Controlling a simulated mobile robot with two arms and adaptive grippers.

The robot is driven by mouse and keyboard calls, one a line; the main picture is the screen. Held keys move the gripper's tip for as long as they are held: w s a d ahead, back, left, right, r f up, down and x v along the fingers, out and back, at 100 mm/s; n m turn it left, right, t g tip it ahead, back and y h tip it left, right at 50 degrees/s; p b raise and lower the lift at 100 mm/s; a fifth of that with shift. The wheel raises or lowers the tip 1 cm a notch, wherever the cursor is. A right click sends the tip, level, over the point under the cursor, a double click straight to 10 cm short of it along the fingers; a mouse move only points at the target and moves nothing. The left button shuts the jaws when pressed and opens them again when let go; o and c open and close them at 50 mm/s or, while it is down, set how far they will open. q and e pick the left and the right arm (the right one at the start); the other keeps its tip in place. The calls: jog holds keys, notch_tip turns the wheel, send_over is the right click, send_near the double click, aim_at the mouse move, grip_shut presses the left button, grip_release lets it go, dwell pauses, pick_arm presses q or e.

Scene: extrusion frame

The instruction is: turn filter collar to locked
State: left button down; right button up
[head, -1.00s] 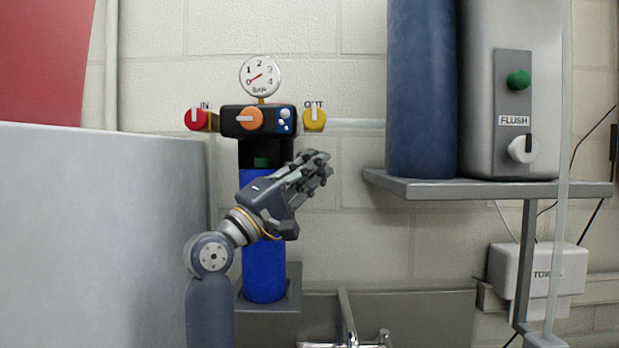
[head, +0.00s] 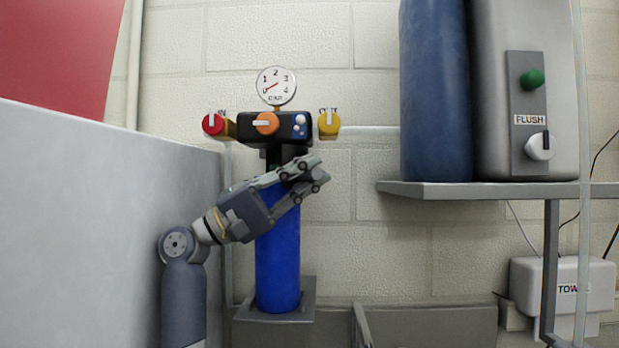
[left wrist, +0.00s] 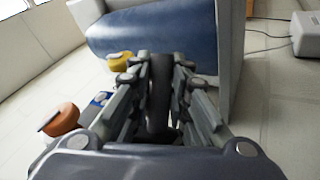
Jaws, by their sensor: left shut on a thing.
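The filter hangs on the wall in the middle of the head view. It has a black head (head: 288,133) and a long blue housing (head: 278,262). The black collar (head: 289,153) is between them, mostly covered by my left gripper (head: 315,174). My left gripper reaches across from the left, its fingers slanting slightly upward around the collar, shut on it. In the left wrist view, a dark rounded part (left wrist: 160,100) sits between the two fingers. Any lock mark on the collar is hidden. My right gripper is not in view.
A red knob (head: 212,124), an orange knob (head: 265,123) and a yellow knob (head: 329,123) sit just above, under a gauge (head: 276,85). A grey shelf (head: 500,190) with a blue tank (head: 435,95) is at right. A grey panel (head: 100,220) fills the left.

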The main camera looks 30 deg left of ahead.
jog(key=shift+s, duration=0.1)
pick_arm(q)
jog(key=c, duration=1.6)
grip_release()
jog(key=shift+o, duration=0.6)
jog(key=shift+w, duration=0.1)
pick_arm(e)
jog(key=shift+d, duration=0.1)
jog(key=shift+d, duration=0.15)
